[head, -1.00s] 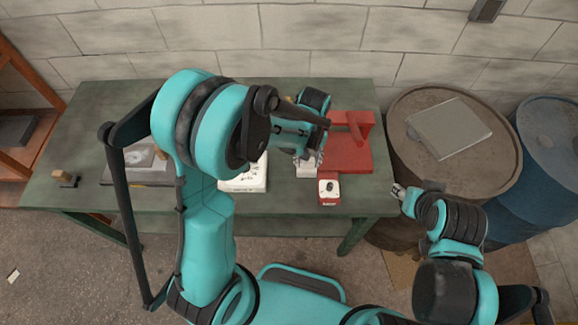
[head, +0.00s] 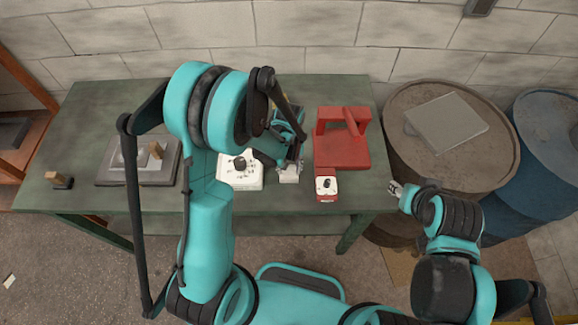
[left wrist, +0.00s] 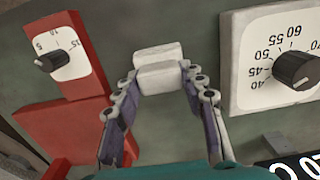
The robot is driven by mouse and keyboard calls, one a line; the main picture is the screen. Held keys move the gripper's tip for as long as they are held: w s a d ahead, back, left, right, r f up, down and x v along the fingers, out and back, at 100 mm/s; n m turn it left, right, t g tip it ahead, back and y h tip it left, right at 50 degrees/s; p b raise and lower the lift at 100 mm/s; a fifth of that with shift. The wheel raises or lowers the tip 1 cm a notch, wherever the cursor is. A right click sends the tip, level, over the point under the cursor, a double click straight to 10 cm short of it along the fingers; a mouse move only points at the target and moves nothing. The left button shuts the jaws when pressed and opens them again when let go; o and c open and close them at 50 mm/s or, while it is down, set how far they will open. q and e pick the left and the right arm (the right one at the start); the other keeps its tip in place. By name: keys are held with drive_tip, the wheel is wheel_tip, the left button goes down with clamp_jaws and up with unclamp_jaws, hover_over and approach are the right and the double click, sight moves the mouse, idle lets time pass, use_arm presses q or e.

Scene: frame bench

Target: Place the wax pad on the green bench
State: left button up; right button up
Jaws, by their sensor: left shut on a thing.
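The wax pad appears to be the small white block (head: 289,173) at my left gripper, over the front middle of the green bench (head: 85,125). My left gripper (head: 291,165) is shut on it. In the left wrist view the white block (left wrist: 160,76) sits between the fingertips (left wrist: 158,80), with the green bench top behind it. I cannot tell whether the block touches the bench. My right gripper (head: 396,189) is empty off the bench's right edge; its jaws are too small to read.
A white dial box (head: 240,183) stands just left of the block, and a red press-like frame (head: 342,152) with a dial (head: 326,187) stands to its right. A grey plate device (head: 137,173) and a small wooden-topped piece (head: 59,180) are farther left. A barrel (head: 400,110) stands at right.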

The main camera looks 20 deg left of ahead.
use_arm(q)
drive_tip(key=o, duration=1.2)
drive_tip(key=shift+f, duration=0.15)
drive_tip(key=shift+c, duration=0.2)
drive_tip(key=shift+r+p, duration=0.3)
drive_tip(key=shift+r, duration=0.2)
wheel_tip(320, 180, up, 12)
drive_tip(key=f+p, duration=0.1)
drive_tip(key=p, duration=0.1)
wheel_tip(320, 180, up, 8)
drive_tip(key=m+t, duration=0.1)
drive_tip(key=t, duration=0.2)
hover_over(281, 181)
drive_tip(key=s+a+r+m+t, duration=0.2)
drive_tip(key=s+r+t, duration=0.2)
drive_tip(key=s, duration=0.3)
drive_tip(key=shift+s+a+r+t, duration=0.15)
drive_tip(key=shift+a+r+t, duration=0.1)
drive_tip(key=shift+t, duration=0.05)
